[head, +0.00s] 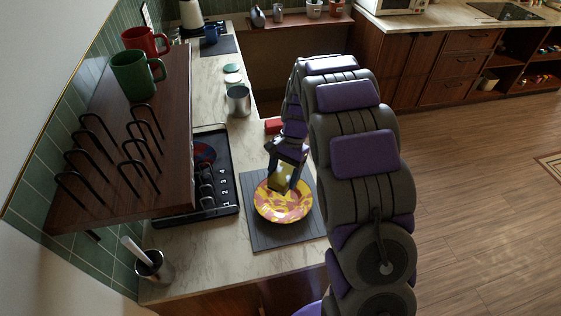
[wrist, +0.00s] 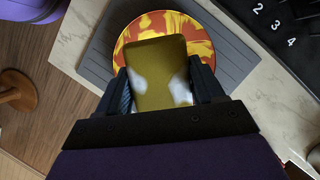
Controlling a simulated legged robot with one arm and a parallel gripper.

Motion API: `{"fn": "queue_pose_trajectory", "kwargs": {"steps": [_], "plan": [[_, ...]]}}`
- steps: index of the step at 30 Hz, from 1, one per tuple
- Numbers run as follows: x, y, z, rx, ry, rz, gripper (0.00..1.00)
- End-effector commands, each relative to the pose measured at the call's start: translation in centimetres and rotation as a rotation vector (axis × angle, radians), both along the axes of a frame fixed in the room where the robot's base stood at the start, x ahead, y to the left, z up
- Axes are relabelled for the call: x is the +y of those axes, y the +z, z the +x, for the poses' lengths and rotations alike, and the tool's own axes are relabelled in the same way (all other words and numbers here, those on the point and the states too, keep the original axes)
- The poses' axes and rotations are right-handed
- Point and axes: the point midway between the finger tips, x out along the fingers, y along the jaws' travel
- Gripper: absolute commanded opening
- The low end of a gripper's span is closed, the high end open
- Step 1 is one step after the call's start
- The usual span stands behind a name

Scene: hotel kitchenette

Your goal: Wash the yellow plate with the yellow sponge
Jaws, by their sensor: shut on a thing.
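The yellow plate (head: 296,211), patterned with red-orange patches, lies on a grey ribbed mat (head: 259,235) on the counter. My gripper (head: 280,186) is over the far-left part of the plate. It is shut on the yellow sponge (head: 282,179), held between the two fingers. In the wrist view the sponge (wrist: 158,75) shows olive-yellow with whitish patches on its lower sides and covers the middle of the plate (wrist: 199,38). I cannot tell whether the sponge touches the plate.
A black dish rack (head: 226,195) with numbers stands left of the mat. A metal cup (head: 238,101) and a red object (head: 273,126) stand farther back. Bare counter lies in front of the mat.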

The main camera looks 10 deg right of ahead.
Motion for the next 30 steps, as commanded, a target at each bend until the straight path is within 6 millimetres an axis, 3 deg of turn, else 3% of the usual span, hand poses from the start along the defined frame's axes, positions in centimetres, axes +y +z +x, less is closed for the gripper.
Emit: {"fn": "queue_pose_trajectory", "kwargs": {"steps": [8, 19, 30], "plan": [[-0.2, -1.5, 0.1, 0.003, 0.001, 0.003, 0.43], [-0.2, -5.4, 0.1, 0.003, 0.000, 0.002, 0.43], [-0.2, -8.1, 0.1, 0.003, 0.001, 0.002, 0.43]]}}
